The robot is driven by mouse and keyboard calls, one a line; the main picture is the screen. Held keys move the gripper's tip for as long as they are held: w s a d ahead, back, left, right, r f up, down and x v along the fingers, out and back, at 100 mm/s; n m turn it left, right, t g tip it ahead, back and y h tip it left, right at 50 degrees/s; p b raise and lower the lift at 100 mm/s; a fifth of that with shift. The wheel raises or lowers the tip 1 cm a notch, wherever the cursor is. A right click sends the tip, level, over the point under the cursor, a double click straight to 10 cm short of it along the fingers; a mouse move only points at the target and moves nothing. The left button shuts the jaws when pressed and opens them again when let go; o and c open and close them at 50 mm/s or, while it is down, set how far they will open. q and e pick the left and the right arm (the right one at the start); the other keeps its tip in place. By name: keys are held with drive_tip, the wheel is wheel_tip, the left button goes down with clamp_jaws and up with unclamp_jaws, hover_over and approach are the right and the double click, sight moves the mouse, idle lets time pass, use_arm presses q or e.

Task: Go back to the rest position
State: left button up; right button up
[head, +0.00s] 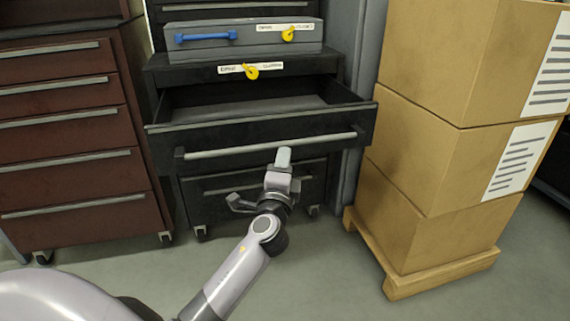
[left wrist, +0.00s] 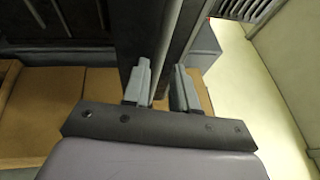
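My left gripper (head: 283,158) is in front of the pulled-out drawer (head: 250,130) of the black cabinet, with its fingertips close to the long grey drawer handle (head: 235,149). In the left wrist view my left gripper (left wrist: 164,82) has its two grey fingers apart, and a dark bar-like edge runs up from the gap between them. I cannot tell whether the fingers touch the handle. The part of the drawer's inside that I see looks empty. My right gripper is in no view.
A grey drawer unit (head: 240,44) with a blue handle (head: 205,37) and a yellow piece (head: 289,34) stands above. Another yellow piece (head: 251,71) sits below it. A dark red cabinet (head: 75,130) stands left, stacked cardboard boxes (head: 425,140) on a pallet (head: 440,275) right. Floor (head: 330,270) is clear between.

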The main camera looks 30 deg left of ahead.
use_arm(q)
drive_tip(key=shift+s+d, duration=0.1)
drive_tip(key=shift+s, duration=0.1)
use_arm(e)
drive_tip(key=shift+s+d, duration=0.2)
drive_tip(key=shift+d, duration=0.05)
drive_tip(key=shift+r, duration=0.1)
